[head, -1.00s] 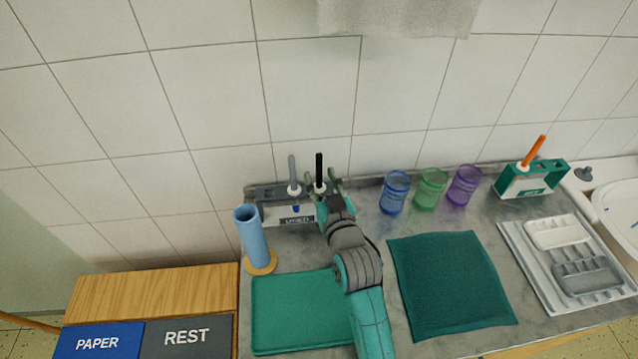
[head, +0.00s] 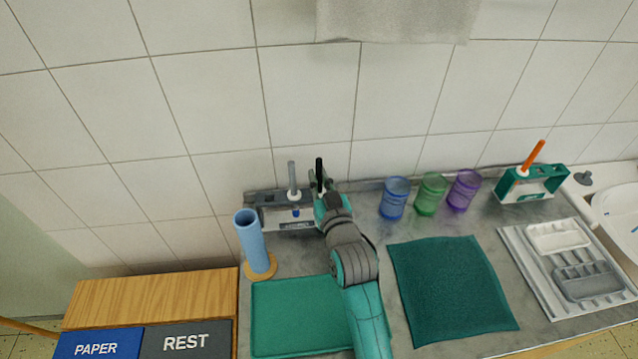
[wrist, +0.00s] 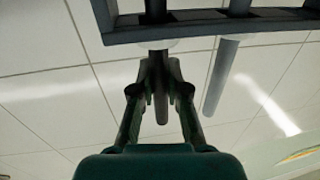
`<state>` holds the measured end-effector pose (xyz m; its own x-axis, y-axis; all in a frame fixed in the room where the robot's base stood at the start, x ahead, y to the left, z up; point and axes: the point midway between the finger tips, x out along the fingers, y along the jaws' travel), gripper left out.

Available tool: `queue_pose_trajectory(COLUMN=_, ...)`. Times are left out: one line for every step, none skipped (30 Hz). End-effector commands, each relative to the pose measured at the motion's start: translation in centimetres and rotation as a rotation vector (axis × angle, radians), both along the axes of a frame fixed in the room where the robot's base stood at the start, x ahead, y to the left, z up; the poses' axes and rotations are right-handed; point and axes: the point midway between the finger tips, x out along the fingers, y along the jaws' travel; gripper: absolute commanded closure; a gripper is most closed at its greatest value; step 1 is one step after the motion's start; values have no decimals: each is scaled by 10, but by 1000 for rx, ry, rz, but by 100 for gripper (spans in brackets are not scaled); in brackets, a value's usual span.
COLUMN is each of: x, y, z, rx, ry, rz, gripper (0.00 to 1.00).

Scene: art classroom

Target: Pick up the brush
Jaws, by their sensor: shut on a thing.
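A black-handled brush (head: 319,170) stands upright in a grey-white holder (head: 268,220) against the tiled wall. My gripper (head: 320,187) is shut on this brush from the front, with a finger on each side of the handle. In the wrist view, my gripper (wrist: 160,72) closes around the dark handle (wrist: 162,108), close to a pale collar at the holder's bar (wrist: 200,27). A grey-handled brush (head: 292,175) stands beside it in the same holder, apart from my fingers. My gripper and arm hide the right part of the holder.
A blue cylinder (head: 251,240) stands left of my arm. Blue (head: 395,199), green (head: 431,195) and purple cups (head: 465,191) stand to the right. Farther right are a green holder (head: 548,187) with an orange-handled brush and a tray (head: 510,240). Green mats (head: 290,315) lie in front.

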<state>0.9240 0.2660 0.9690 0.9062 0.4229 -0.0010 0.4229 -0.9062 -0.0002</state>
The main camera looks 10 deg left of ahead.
Motion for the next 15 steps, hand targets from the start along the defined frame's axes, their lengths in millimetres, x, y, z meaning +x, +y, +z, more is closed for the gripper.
queue_pose_trajectory(x=0, y=0, z=4, rx=1, ry=-3, rz=0, gripper=100)
queue_pose_trajectory(x=0, y=0, z=7, rx=1, ry=-3, rz=0, gripper=100)
queue_pose_trajectory(x=0, y=0, z=13, rx=2, ry=-4, rz=0, gripper=100)
queue_pose_trajectory(x=0, y=0, z=18, rx=2, ry=-6, rz=0, gripper=100)
queue_pose_trajectory(x=0, y=0, z=23, rx=2, ry=-6, rz=0, gripper=100)
queue_pose_trajectory(x=0, y=0, z=30, rx=2, ry=-6, rz=-1, gripper=100)
queue_pose_trajectory(x=0, y=0, z=36, rx=2, ry=-7, rz=0, gripper=100)
queue_pose_trajectory(x=0, y=0, z=42, rx=2, ry=-6, rz=0, gripper=100)
queue_pose_trajectory(x=0, y=0, z=50, rx=2, ry=-6, rz=0, gripper=100)
queue_pose_trajectory(x=0, y=0, z=56, rx=2, ry=-6, rz=0, gripper=100)
queue_pose_trajectory(x=0, y=0, z=61, rx=2, ry=-7, rz=0, gripper=100)
queue_pose_trajectory(x=0, y=0, z=68, rx=1, ry=-5, rz=0, gripper=100)
queue_pose_trajectory(x=0, y=0, z=73, rx=2, ry=-5, rz=0, gripper=100)
queue_pose_trajectory(x=0, y=0, z=77, rx=2, ry=-5, rz=0, gripper=100)
queue_pose_trajectory(x=0, y=0, z=83, rx=3, ry=-5, rz=0, gripper=100)
